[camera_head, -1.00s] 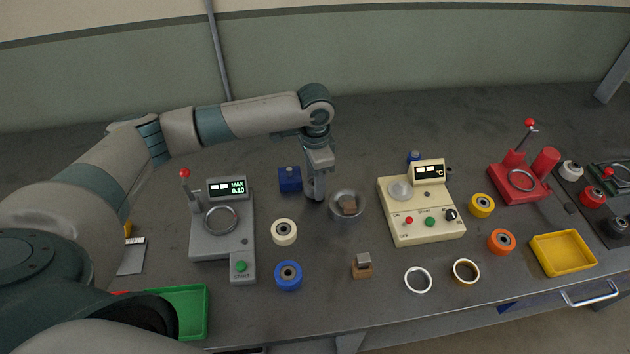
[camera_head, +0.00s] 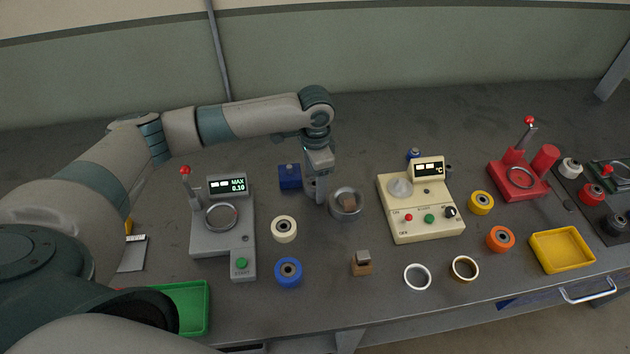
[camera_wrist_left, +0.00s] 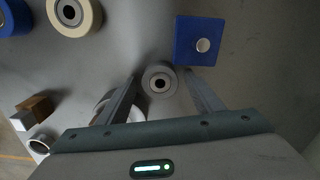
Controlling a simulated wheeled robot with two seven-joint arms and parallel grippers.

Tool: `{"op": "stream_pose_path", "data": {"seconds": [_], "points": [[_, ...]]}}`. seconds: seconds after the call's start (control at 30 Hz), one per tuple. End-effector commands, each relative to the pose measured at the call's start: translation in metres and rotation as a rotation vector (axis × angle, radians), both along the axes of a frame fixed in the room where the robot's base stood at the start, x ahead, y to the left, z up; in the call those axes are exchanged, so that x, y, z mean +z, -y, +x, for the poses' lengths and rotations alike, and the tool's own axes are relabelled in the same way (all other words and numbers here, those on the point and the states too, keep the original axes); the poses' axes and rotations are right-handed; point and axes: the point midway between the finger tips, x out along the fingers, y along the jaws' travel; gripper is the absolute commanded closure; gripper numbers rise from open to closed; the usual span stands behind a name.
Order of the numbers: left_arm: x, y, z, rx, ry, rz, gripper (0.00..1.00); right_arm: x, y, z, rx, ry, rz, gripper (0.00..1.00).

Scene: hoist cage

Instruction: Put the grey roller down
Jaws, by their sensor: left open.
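The grey roller (camera_wrist_left: 159,82) shows in the left wrist view, end up with a dark centre hole, on the grey table between my left gripper's fingers. My left gripper (camera_wrist_left: 160,92) is open, with one finger on each side of the roller. I see a gap at the right finger; contact at the left finger is hard to tell. In the head view my left gripper (camera_head: 318,197) points down at the table, between the blue block and the round metal dish, and the roller is hidden there by the fingers. My right gripper is not in view.
The blue block (camera_head: 290,178) stands left of the gripper, the metal dish (camera_head: 333,206) close on its right. A cream roller (camera_head: 284,229) and a blue roller (camera_head: 288,272) stand nearer the front. A grey press (camera_head: 208,246) is at left, a cream control box (camera_head: 400,233) at right.

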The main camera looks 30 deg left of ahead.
Motion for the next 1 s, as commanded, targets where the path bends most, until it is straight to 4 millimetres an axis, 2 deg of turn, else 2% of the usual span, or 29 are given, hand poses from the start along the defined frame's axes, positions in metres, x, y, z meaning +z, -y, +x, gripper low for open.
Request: {"op": "stream_pose_path", "data": {"seconds": [0.27,0.73,1.0], "points": [[0.024,0.0,0.001,-0.002,0.003,0.0,0.39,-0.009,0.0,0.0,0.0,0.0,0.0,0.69],[0.103,0.0,0.001,0.0,0.004,-0.001,0.39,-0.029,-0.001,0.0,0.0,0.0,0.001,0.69],[0.12,0.0,0.0,0.0,0.0,0.0,0.39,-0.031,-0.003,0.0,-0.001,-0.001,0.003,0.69]]}}
